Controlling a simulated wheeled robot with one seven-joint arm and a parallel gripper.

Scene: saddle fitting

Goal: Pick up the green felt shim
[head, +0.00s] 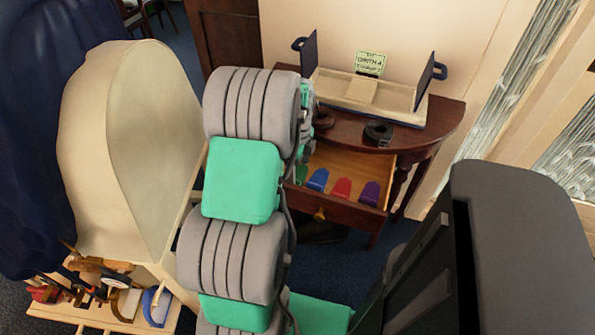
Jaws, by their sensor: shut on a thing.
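The green felt shim (301,173) shows as a small dark green patch at the left of the open drawer (345,165), partly hidden by my arm. My gripper (307,148) points down over the drawer's left part, just above the green shim. It is shut on the shim, though my arm links hide most of the fingers and the contact. I cannot tell whether the shim is lifted off the drawer floor. A blue shim (318,179), a red shim (342,188) and a purple shim (370,193) lie to its right in the drawer.
The dark wooden table (440,115) above the drawer carries a pale tray-like fixture (370,92) with blue uprights, a green sign (370,63) and a black ring-shaped item (378,132). A cream saddle form (130,140) stands left, with tools (105,280) below it.

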